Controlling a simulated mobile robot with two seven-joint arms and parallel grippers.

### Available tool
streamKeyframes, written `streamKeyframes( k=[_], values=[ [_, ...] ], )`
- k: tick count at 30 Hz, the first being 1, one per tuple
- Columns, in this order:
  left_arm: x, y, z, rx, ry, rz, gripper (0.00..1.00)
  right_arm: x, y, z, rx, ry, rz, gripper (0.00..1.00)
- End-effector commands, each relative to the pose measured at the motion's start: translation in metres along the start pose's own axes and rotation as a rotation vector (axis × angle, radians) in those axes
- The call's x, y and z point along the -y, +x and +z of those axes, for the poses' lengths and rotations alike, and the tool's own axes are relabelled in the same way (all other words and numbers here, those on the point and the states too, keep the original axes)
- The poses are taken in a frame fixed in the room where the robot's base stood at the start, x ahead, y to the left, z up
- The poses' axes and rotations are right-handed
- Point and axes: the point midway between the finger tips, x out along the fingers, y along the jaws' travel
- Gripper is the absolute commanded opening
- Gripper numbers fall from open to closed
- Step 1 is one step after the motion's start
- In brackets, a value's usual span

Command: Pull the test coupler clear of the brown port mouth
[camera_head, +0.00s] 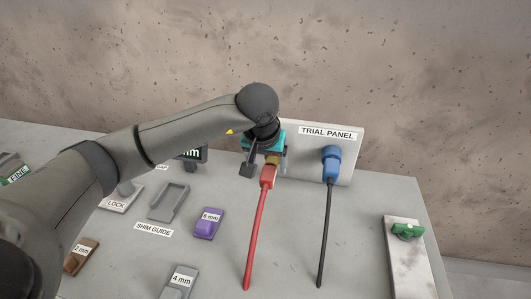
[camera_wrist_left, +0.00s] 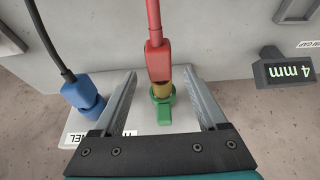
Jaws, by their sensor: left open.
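The red coupler (camera_head: 267,177), with a red cable, meets a brown port (camera_head: 272,159) on the trial panel (camera_head: 347,165). In the left wrist view the red coupler (camera_wrist_left: 158,62) touches the brown port (camera_wrist_left: 162,88), with a green piece with a tab (camera_wrist_left: 163,110) on its panel side. How deep the coupler sits cannot be told. My left gripper (camera_head: 268,160) is open at the panel. In its wrist view the fingers (camera_wrist_left: 159,76) stand either side of the coupler and port, with visible gaps. The arm and gripper partly hide the panel.
A blue plug (camera_head: 331,164) with a dark cable is beside the red one. A display reading 4 mm (camera_wrist_left: 290,72) stands nearby. A purple 6 mm block (camera_head: 208,223), grey 4 mm block (camera_head: 180,283) and shim guide (camera_head: 169,202) lie left. A plate with a green piece (camera_head: 407,231) lies right.

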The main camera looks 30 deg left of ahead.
Motion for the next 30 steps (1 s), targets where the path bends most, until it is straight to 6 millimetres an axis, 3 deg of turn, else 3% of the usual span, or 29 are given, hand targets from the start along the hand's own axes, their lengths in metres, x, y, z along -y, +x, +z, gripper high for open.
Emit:
streamKeyframes(
  k=[6, 18, 30],
  values=[
    [0.000, 0.028, 0.001, 0.001, 0.000, 0.001, 0.75, 0.000, 0.003, -0.003, -0.006, 0.000, 0.000, 0.50],
    [0.000, 0.034, 0.000, -0.001, 0.001, 0.001, 0.75, 0.002, 0.003, -0.003, -0.006, 0.001, -0.002, 0.50],
    [0.000, 0.034, 0.000, -0.001, 0.001, 0.001, 0.31, 0.004, 0.003, -0.002, -0.004, 0.003, -0.006, 0.50]
  ],
)
